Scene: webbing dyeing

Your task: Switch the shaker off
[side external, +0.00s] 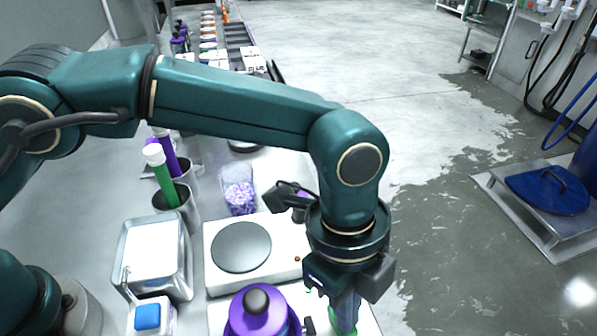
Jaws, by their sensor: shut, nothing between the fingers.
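My gripper (345,300) points down at the bottom right, over the right end of a white-topped unit (217,318) at the bottom edge. The gripper is shut and holds nothing visible; its fingertips are hard to make out. A small green part (344,322) shows right by the fingers; I cannot tell whether they touch it. A purple vessel with a dark round knob (257,312) stands on this unit, left of the gripper. The unit may be the shaker, but no label is readable. Its switch cannot be made out, and its front is cut off by the frame.
A white hotplate (280,262) with a grey disc lies behind. A clear beaker of purple pieces (239,197), metal cups with green (166,184) and purple tubes, and a metal tray (140,245) stand nearby. A blue-topped box (148,317) is at lower left. Wet floor lies right.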

